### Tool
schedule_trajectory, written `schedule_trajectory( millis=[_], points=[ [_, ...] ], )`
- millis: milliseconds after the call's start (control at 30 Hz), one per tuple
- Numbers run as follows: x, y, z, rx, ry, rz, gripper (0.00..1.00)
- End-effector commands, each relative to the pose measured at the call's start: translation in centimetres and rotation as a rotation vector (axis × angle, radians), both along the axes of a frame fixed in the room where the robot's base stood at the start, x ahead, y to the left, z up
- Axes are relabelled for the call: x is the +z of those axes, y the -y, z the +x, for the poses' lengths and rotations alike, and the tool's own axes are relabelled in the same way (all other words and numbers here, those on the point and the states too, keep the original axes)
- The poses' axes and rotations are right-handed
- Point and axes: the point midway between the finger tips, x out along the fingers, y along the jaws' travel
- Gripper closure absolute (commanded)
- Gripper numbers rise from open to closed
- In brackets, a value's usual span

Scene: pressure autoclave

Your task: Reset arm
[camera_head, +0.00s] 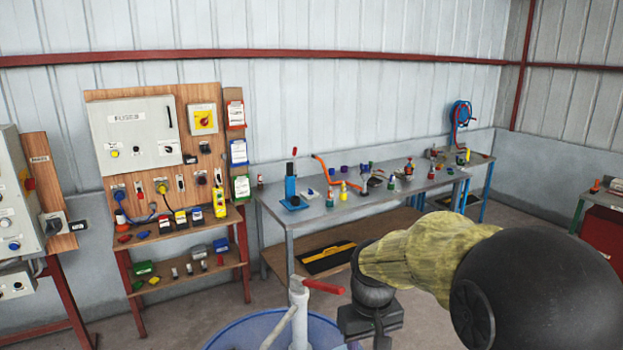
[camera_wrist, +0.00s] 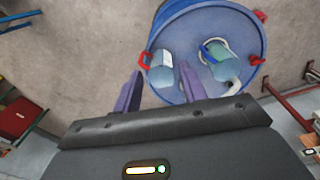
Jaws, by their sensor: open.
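My arm reaches in from the right in the head view, with a yellowish cloth-like cover and a large black rounded link. My gripper (camera_wrist: 160,72) shows in the wrist view as two purple fingers standing apart, with nothing seen held between them. It points toward a round blue tub (camera_wrist: 232,92), which lies beyond the fingertips. In the head view the tub (camera_head: 232,331) is at the bottom centre, partly cut off. The fingertips cannot be made out in the head view.
A white pipe (camera_head: 299,318) with a red-handled valve (camera_head: 323,287) rises at the tub. A grey workbench (camera_head: 288,216) with small tools stands behind. A wooden electrical panel (camera_head: 150,94) stands left. A red cabinet (camera_head: 599,238) is at far right. Bare floor (camera_wrist: 85,60) lies left of the tub.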

Motion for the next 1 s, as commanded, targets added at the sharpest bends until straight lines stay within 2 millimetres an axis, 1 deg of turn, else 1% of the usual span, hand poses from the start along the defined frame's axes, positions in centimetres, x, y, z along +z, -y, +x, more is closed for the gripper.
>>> schedule_trajectory(
  millis=[33,200,300,400,533,1000],
  points=[
    [-1.5,0.8,-1.3,-0.032,0.018,0.006,0.58],
    [-5.3,2.8,-5.3,-0.138,0.096,0.031,0.58],
    [-7.1,3.8,-7.7,-0.197,0.139,0.044,0.58],
    [-8.3,4.4,-9.4,-0.237,0.171,0.052,0.58],
    [-8.7,4.7,-10.3,-0.259,0.188,0.057,0.58],
    [-8.7,4.7,-10.2,-0.258,0.188,0.057,0.58]
  ],
)
